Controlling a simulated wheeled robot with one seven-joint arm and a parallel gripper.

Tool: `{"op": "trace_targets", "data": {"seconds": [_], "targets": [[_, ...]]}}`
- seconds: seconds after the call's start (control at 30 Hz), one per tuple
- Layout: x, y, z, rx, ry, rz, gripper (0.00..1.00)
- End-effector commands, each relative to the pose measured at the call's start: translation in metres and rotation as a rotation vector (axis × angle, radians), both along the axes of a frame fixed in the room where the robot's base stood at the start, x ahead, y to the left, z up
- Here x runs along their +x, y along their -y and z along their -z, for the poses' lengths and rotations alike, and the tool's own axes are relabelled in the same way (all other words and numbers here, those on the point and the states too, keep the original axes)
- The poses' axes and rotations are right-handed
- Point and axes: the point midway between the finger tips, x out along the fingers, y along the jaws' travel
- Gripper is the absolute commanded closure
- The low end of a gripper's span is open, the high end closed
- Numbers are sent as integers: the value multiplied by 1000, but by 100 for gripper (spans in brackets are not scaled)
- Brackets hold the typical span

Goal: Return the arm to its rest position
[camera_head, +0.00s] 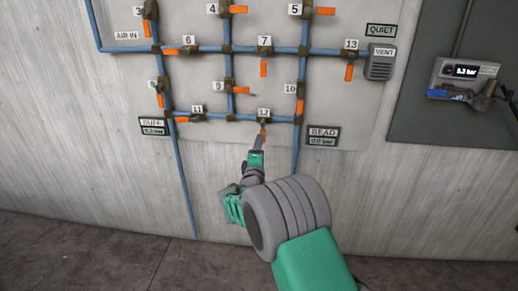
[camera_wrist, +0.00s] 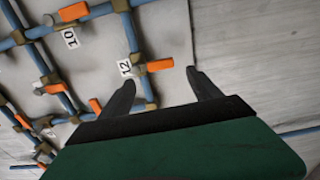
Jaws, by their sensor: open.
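My gripper (camera_head: 259,141) is at the end of my grey and green arm, in front of the lower part of a wall panel of blue pipes. In the wrist view my gripper (camera_wrist: 160,78) is open, its two dark fingers apart with nothing held. The orange handle of valve 12 (camera_wrist: 160,65) shows near the fingertips, between them in that view. In the head view the valve 12 handle (camera_head: 263,133) points down and is partly hidden by my gripper. I cannot tell whether a finger touches it.
Several other orange-handled valves line the blue pipes (camera_head: 200,48). The BEAD gauge (camera_head: 323,136) is right of my gripper and the BUFF gauge (camera_head: 153,126) is left. A dark board with a display (camera_head: 466,70) hangs at the right. The floor (camera_head: 90,250) looks clear.

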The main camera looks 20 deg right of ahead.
Motion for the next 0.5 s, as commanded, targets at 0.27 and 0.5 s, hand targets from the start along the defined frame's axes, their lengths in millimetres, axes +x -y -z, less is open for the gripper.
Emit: {"op": "trace_targets", "data": {"seconds": [0.27,0.5], "targets": [[-18,5,-38,217,-31,36,27],[-165,-47,-110,1057,-289,258,27]]}}
